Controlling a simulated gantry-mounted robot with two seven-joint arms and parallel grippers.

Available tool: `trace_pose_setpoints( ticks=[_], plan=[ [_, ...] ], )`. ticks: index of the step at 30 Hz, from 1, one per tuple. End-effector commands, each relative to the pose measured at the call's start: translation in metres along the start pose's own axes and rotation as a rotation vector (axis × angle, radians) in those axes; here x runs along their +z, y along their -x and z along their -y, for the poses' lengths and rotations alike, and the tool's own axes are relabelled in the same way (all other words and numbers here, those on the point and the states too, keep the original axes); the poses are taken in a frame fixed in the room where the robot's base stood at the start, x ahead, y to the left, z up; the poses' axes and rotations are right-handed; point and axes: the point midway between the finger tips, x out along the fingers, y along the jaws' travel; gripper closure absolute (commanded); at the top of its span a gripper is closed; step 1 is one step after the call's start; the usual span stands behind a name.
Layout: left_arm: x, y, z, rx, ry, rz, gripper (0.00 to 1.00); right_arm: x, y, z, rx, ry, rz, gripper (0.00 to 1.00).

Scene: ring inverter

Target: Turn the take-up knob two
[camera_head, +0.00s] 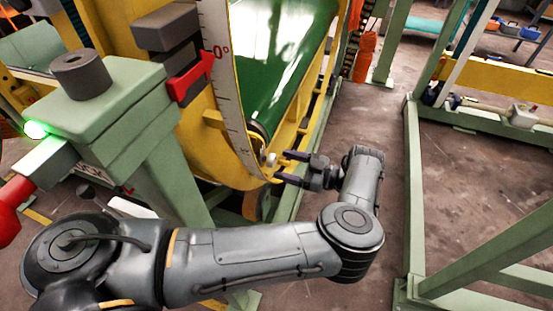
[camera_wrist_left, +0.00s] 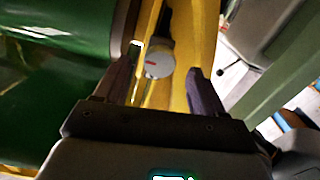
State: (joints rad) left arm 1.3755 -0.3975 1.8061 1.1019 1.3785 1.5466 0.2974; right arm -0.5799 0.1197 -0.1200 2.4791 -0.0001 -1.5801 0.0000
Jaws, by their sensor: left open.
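The take-up knob is a small pale round knob (camera_head: 271,159) with a red mark, at the lower end of the yellow conveyor frame in the head view. It also shows in the left wrist view, where the knob (camera_wrist_left: 158,65) appears between my two finger lines. My left gripper (camera_head: 282,166) is open, its fingers pointing at the knob from the right. The knob looks slightly beyond the fingertips, and I cannot tell whether they touch it. Nothing is held. My right gripper is not in view.
The yellow frame (camera_head: 307,113) carries a green belt (camera_head: 279,60). A white angle scale (camera_head: 222,85) and red pointer (camera_head: 192,77) stand at its left. Green posts (camera_head: 414,180) rise at the right. Bare floor (camera_head: 365,115) lies between.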

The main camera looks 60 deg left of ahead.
Motion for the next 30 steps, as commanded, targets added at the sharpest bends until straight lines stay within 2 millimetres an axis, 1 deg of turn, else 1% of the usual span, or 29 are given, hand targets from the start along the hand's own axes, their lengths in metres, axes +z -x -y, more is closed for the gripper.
trace_pose_setpoints(
  ticks=[1,3,9,15,25,26,30],
  plan=[
    [-0.004,-0.006,0.0,0.0,-0.002,-0.005,0.3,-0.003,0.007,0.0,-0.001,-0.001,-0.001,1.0],
    [-0.005,-0.013,0.0,-0.001,-0.001,-0.005,0.3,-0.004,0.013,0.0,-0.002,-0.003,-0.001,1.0],
    [-0.003,-0.028,0.0,-0.002,-0.001,-0.003,0.3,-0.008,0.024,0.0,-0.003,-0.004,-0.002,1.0],
    [-0.001,-0.034,0.001,-0.001,-0.001,-0.001,0.3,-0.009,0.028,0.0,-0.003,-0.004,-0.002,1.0],
    [-0.001,-0.035,0.0,-0.001,0.0,0.0,0.3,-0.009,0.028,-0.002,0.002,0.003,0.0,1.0],
    [-0.001,-0.035,0.0,-0.001,0.0,0.0,0.32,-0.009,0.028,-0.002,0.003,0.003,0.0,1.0],
    [-0.001,-0.035,0.0,-0.001,0.0,0.0,0.53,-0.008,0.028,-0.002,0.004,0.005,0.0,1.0]
  ],
)
